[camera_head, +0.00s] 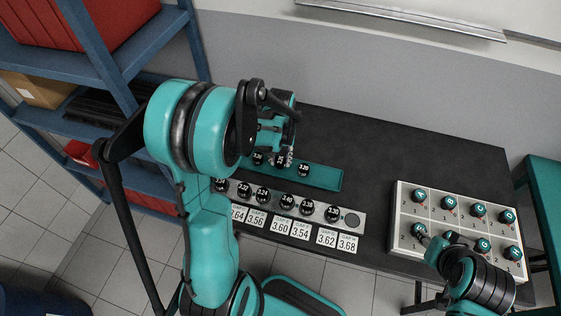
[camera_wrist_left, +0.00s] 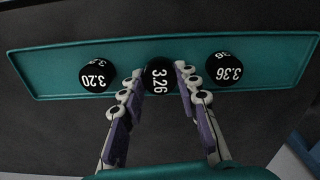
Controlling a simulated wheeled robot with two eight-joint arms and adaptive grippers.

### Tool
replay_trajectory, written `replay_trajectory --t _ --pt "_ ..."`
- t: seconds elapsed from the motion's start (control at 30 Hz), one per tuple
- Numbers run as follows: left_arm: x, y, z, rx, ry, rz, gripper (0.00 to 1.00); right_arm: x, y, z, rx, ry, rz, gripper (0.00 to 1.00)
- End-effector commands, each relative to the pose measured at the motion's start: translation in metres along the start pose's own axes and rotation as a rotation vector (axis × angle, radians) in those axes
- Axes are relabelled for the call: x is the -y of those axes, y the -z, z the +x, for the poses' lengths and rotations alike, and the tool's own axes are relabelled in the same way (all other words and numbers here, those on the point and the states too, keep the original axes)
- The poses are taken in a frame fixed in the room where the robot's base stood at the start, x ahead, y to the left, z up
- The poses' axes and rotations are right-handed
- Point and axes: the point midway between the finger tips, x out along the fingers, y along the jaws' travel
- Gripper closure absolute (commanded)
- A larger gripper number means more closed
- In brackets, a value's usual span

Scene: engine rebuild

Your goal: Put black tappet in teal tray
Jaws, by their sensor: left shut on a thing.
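The teal tray (camera_head: 325,178) lies on the black bench and fills the width of the left wrist view (camera_wrist_left: 50,62). My left gripper (camera_head: 281,152) is over the tray, its two fingers on either side of the black tappet marked 3.26 (camera_wrist_left: 158,76), shut on it. The tappet is at the tray, between two others; whether it touches the tray floor is hard to tell. A black tappet marked 3.20 (camera_wrist_left: 97,74) stands on its left and one marked 3.36 (camera_wrist_left: 224,68) on its right. My right gripper (camera_head: 436,243) is at the white board; its fingers are unclear.
A grey strip (camera_head: 320,209) in front of the tray holds several black numbered tappets, with white number cards (camera_head: 302,230) before it and one empty round spot at its right end. A white board (camera_head: 404,207) with several teal-topped pieces lies at right. The bench behind is clear.

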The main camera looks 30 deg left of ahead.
Motion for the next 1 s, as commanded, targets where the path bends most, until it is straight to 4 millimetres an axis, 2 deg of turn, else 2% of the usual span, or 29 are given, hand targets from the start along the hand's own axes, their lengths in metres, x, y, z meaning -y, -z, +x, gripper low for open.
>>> replay_trajectory --t 0.07,0.4,0.43,0.5,0.83,1.0 --pt "0.0 0.0 0.009 0.0 0.0 0.0 0.98 0.0 -0.003 0.004 0.0 0.0 0.0 0.6" --pt "0.0 0.0 0.012 0.0 0.0 0.0 0.98 0.0 -0.004 0.006 0.0 0.0 0.0 0.6" --pt "0.0 0.0 0.012 0.0 0.0 0.0 0.66 0.0 -0.004 0.006 0.0 0.0 0.0 0.6" --pt "0.0 0.0 0.011 0.0 0.0 0.0 0.48 0.0 -0.004 0.005 0.0 0.0 0.0 0.6" --pt "0.0 0.0 0.009 0.0 0.0 0.0 0.48 0.0 -0.003 0.004 0.0 0.0 0.0 0.6" --pt "0.0 0.0 -0.011 0.0 0.0 0.0 0.48 0.0 0.003 -0.004 0.0 0.0 0.0 0.6"
